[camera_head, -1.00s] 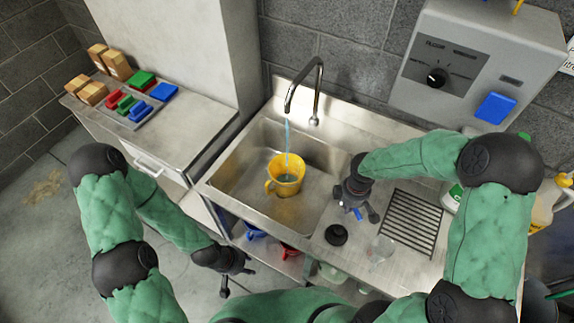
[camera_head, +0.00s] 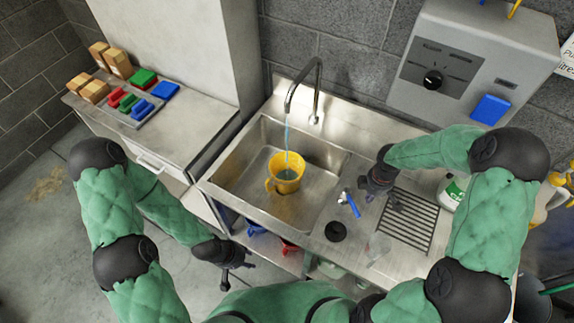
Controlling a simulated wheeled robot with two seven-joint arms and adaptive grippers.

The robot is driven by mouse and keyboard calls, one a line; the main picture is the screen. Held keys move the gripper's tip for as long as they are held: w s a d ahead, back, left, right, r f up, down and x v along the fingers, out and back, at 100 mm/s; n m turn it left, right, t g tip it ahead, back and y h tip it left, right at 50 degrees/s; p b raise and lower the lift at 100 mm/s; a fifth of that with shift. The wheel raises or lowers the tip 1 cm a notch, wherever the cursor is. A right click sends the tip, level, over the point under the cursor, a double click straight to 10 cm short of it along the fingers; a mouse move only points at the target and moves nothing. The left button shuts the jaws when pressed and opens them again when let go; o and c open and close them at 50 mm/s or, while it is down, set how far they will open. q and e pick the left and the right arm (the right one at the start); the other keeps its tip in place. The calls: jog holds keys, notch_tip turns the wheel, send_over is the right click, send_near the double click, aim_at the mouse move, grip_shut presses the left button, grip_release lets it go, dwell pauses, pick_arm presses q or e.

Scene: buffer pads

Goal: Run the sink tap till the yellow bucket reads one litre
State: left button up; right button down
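The yellow bucket (camera_head: 284,186) stands upright in the sink basin (camera_head: 240,186) under the curved tap spout (camera_head: 317,82). A thin bluish stream (camera_head: 286,141) runs from the spout into the bucket, which has water in it; its level against any marks is too small to read. A small blue-handled lever (camera_head: 349,204) stands on the counter right of the basin. My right gripper (camera_head: 382,199) is just right of the lever, apart from it, with its fingers spread and empty. My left gripper (camera_head: 238,279) hangs empty, fingers apart, in front of the sink unit.
A ribbed drainer (camera_head: 411,222), a black round piece (camera_head: 335,231) and a clear cup (camera_head: 377,248) are on the right counter. A wall box with a dial (camera_head: 433,79) hangs behind. Blocks (camera_head: 143,78) lie on the left cabinet. Blue and red vessels sit below the sink.

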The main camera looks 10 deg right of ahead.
notch_tip(320, 180, down, 5)
jog(key=b, duration=0.4)
jog(key=shift+f, duration=0.1)
jog(key=shift+a, duration=0.15)
dwell(4.4)
jog(key=shift+s+a+b, duration=0.35)
jog(key=shift+s+a, duration=0.15)
jog(key=shift+a, duration=0.15)
jog(key=shift+s+a, duration=0.15)
jog(key=shift+a, duration=0.05)
